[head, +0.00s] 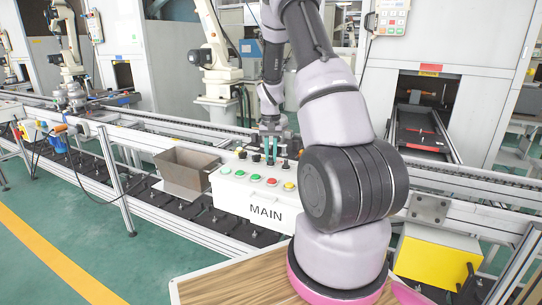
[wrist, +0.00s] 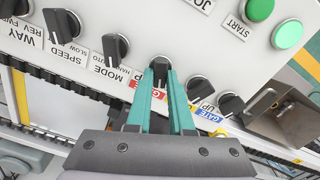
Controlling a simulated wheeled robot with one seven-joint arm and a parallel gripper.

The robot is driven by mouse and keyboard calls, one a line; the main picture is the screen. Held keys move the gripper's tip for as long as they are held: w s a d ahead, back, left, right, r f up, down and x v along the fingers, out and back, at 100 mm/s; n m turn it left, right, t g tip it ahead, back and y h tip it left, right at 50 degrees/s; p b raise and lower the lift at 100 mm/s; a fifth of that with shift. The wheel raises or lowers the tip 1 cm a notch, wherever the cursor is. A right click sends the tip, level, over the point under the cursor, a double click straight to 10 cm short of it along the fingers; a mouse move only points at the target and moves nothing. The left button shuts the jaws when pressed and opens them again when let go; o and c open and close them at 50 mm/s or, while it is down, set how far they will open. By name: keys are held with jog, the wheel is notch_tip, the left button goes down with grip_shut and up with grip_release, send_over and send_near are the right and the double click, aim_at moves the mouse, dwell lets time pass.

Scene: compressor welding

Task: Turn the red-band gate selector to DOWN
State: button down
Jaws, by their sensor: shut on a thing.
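The red-band gate selector (wrist: 160,66) is a black knob on the white control panel, with a red label (wrist: 137,83) partly hidden behind a finger. My gripper (wrist: 161,77) has its two teal fingers shut on the sides of this knob. In the head view my gripper (head: 271,147) reaches down onto the back of the white MAIN box (head: 232,194), and the knob itself is hard to make out there. The selector's direction and its DOWN marking cannot be read, as the fingers cover much of the label.
The MODE knob (wrist: 115,47) and SPEED knob (wrist: 62,22) are on the left. Green buttons (wrist: 288,33) are at upper right. An open metal bin (head: 187,170) stands beside the box.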

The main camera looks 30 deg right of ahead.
dwell(0.5)
jog(key=c, duration=0.8)
grip_release()
notch_tip(320, 180, up, 11)
notch_tip(320, 180, up, 9)
jog(key=t, duration=0.2)
send_over(271, 158)
jog(key=s+a, duration=0.4)
jog(key=s+a+r+t+y, duration=0.1)
jog(key=s+a+r+t, duration=0.1)
jog(key=s+a+r, duration=0.45)
jog(key=s+a+r+n+t, duration=0.1)
jog(key=s+a+r, duration=0.1)
jog(key=s, duration=0.6)
jog(key=s+a+r+t+y, duration=0.1)
jog(key=s+a+r+t, duration=0.1)
jog(key=s, duration=0.6)
notch_tip(271, 158, up, 3)
jog(key=shift+s+a+f+n, duration=0.2)
jog(key=shift+s+a+n, duration=0.15)
jog(key=shift+a, duration=0.25)
